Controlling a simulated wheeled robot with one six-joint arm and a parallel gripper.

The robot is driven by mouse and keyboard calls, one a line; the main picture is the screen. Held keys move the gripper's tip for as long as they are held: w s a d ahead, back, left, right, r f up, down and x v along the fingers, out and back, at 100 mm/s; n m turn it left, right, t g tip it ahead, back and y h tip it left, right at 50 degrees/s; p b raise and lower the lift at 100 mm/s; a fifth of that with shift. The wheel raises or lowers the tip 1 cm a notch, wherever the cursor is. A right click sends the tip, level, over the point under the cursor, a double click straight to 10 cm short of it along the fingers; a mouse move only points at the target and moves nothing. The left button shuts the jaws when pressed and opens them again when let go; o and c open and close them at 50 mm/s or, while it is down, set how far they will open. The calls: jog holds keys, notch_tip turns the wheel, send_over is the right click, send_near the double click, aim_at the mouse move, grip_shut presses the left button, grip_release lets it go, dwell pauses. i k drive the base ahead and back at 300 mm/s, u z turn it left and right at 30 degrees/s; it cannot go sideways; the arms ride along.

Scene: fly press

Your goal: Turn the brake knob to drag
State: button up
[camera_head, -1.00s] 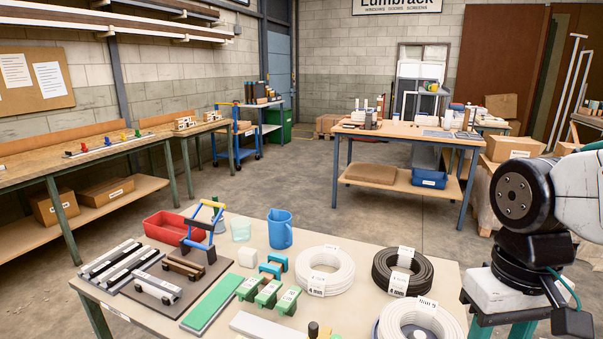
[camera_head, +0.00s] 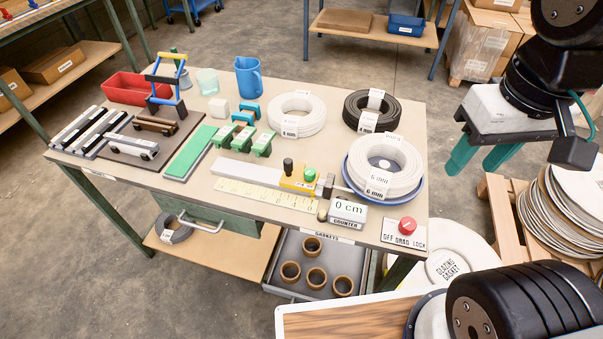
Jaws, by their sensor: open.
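The brake knob (camera_head: 407,225) is a round red knob at the front right corner of the workbench. It sits above a white label plate (camera_head: 403,237) reading OFF, DRAG, LOCK. Which word the knob points at cannot be made out. My gripper (camera_head: 474,168) has two teal fingers, pointing down and apart, with nothing between them. It hangs off the bench's right edge, to the right of and farther back than the knob, and does not touch it.
Beside the knob stand a counter (camera_head: 347,212) reading 0 cm and a white coil on a blue spool (camera_head: 416,193). More coils and tools fill the workbench (camera_head: 318,155). Right of the bench are a pallet with stacked discs (camera_head: 570,205) and a gasket roll (camera_head: 446,265).

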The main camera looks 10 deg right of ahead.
aim_at(407, 225)
jog(key=u, duration=0.55)
jog(key=k, duration=1.3)
jog(key=u, duration=0.4)
jog(key=i, duration=0.85)
jog(key=z, duration=0.05)
